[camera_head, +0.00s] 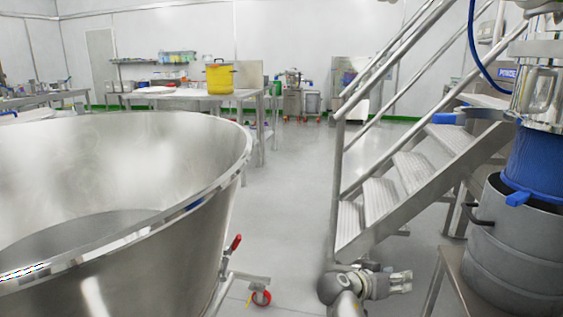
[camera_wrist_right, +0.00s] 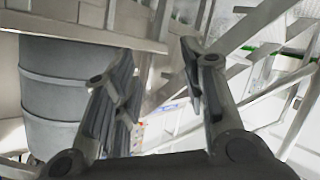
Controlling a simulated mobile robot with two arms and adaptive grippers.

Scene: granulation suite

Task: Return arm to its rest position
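My right gripper (camera_head: 400,283) shows low in the head view, right of centre, at the foot of the metal stairs. In the right wrist view its two fingers (camera_wrist_right: 160,90) stand well apart with nothing between them. It is open and empty. Part of my right arm (camera_head: 345,290) shows beside it at the bottom edge. A grey steel drum (camera_head: 515,260) stands to the right of the gripper, apart from it. The drum also shows at the left of the right wrist view (camera_wrist_right: 50,95). My left gripper is not in either view.
A large steel bowl (camera_head: 215,215) fills the left foreground. Metal stairs (camera_head: 400,185) rise to the right. A blue-sleeved machine (camera_head: 540,160) sits over the drum. A yellow bucket (camera_head: 219,78) stands on a far table (camera_head: 190,95). The floor (camera_head: 295,190) between bowl and stairs is clear.

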